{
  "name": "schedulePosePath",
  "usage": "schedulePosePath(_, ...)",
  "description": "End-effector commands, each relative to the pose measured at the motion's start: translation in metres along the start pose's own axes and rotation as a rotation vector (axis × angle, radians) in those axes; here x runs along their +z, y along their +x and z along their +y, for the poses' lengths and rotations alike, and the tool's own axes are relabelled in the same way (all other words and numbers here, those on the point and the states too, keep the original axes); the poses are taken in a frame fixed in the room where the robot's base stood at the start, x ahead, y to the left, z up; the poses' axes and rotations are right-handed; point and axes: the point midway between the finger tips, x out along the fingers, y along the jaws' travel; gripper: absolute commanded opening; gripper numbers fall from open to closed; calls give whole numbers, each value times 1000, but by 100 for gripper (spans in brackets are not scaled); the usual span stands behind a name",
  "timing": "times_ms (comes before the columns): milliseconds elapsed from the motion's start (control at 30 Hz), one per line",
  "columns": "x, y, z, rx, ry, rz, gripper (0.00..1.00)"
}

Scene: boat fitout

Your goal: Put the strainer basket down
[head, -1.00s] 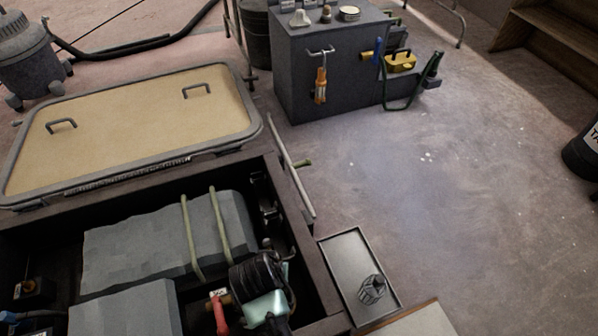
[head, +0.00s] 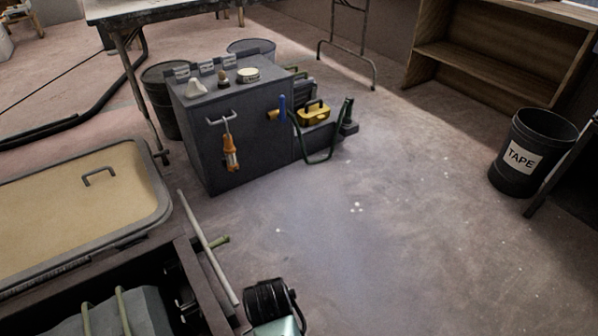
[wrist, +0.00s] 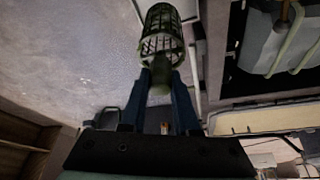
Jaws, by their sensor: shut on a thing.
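The strainer basket (wrist: 161,32) is a dark greenish cylinder with an open lattice wall, seen at the top middle of the wrist view. My gripper (wrist: 160,78) has its two blue fingers shut on the basket's narrow end, and the basket sticks out beyond the fingertips. Its far end reaches close to the top edge of the picture. I cannot tell whether the basket touches anything below. In the head view neither the basket nor my fingers show; only part of my arm is at the bottom edge.
The open engine bay (head: 190,262) and its tan hatch lid (head: 70,205) lie at the left. A grey cabinet (head: 225,140) with hanging tools stands behind. A black TAPE bin (head: 528,160) is at the right. The floor (head: 400,250) between is largely clear.

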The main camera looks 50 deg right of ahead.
Motion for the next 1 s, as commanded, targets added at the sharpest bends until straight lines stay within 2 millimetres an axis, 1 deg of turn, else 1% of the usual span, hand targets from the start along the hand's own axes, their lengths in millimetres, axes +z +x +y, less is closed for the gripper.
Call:
schedulePosePath(300, 21, 51, 0, 0, 0, -2, 0)
schedulePosePath(533, 28, 67, 0, 0, 0, 0, 0)
schedulePosePath(700, 37, 89, 0, 0, 0, -1, 0)
schedulePosePath(767, 38, 92, 0, 0, 1, 0, 0)
schedulePosePath(1000, 37, 90, 0, 0, 1, 1, 0)
